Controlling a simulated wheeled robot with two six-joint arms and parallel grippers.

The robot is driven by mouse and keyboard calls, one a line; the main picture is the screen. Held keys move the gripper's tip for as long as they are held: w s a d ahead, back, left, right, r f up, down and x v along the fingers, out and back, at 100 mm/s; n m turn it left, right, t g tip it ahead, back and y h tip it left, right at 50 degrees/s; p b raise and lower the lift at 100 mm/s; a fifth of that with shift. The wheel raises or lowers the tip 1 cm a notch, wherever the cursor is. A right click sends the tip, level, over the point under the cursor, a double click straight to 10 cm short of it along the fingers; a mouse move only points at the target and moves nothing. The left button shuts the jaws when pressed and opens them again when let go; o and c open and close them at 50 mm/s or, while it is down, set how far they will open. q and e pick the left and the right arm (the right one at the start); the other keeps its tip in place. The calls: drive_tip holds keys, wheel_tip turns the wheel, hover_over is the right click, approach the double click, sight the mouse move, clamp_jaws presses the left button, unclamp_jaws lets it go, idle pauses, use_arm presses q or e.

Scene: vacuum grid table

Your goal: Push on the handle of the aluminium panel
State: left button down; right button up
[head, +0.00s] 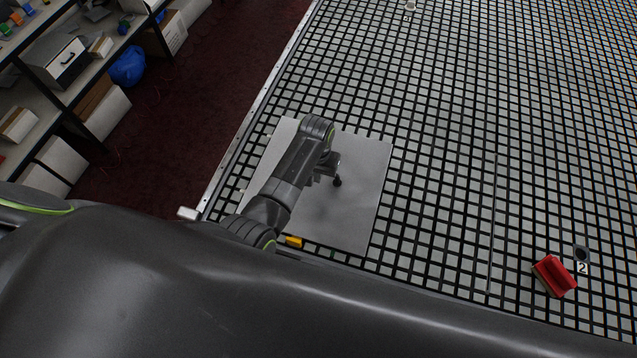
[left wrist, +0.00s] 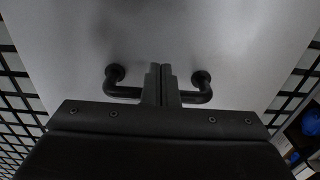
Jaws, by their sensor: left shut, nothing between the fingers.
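The aluminium panel (head: 362,205) is a light grey sheet lying flat on the grid table. It also fills much of the left wrist view (left wrist: 230,35). Its black bar handle (left wrist: 116,85) shows on both sides of my fingers in that view; the middle of the bar is hidden behind them. In the head view one dark end of the handle (head: 337,182) shows beside my gripper. My left gripper (head: 325,174) is shut and empty, over the middle of the handle; its fingertips also show in the wrist view (left wrist: 163,70). I cannot tell whether they touch the bar. My right gripper is out of view.
The black-and-grey grid table (head: 480,130) is mostly clear to the right. A red block (head: 554,277) sits near a "2" label (head: 582,268). A small yellow piece (head: 293,241) is at the panel's near edge. Shelves with boxes (head: 62,62) stand left, beyond the table's edge.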

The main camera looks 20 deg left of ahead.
use_arm(q)
drive_tip(key=shift+w+r, duration=0.15)
drive_tip(key=shift+w, duration=0.1)
idle(0.3)
drive_tip(key=shift+s+f, duration=0.2)
drive_tip(key=shift+s, duration=1.6)
wheel_tip(320, 180, up, 8)
